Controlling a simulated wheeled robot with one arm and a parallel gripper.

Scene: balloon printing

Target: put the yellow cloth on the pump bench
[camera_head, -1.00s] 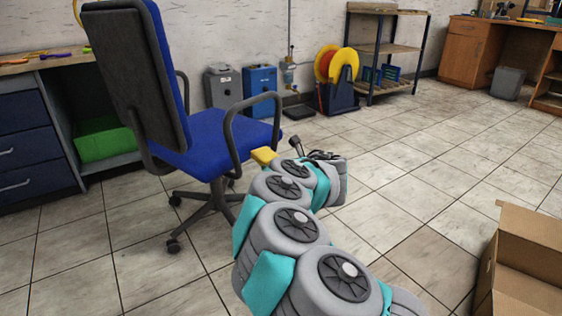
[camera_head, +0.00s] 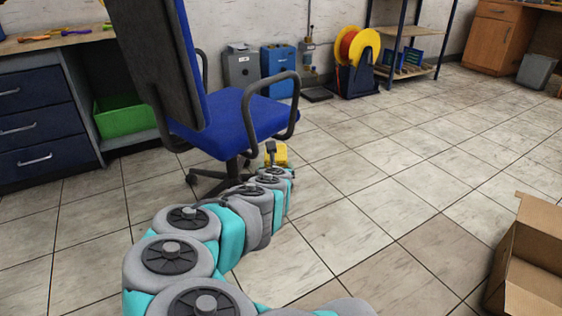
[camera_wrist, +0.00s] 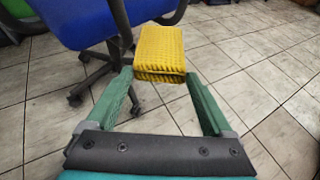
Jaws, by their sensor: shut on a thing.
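The yellow cloth (camera_wrist: 160,52) is a folded, textured block between the fingertips of my gripper (camera_wrist: 158,76) in the wrist view. My gripper is shut on it and holds it above the tiled floor. In the head view the cloth (camera_head: 280,151) shows small at the far end of my arm, close to the front right of the blue chair. A workbench with a wooden top (camera_head: 62,38) and blue drawers stands at the left. A brown wooden desk (camera_head: 492,40) stands at the far right. I cannot tell which is the pump bench.
The blue office chair (camera_head: 245,112) stands beside my gripper, in front of the workbench. A green bin (camera_head: 125,116) is under the workbench. A yellow and red reel (camera_head: 357,48) and a shelf (camera_head: 408,31) stand at the back. An open cardboard box (camera_head: 530,265) is at right. The middle floor is clear.

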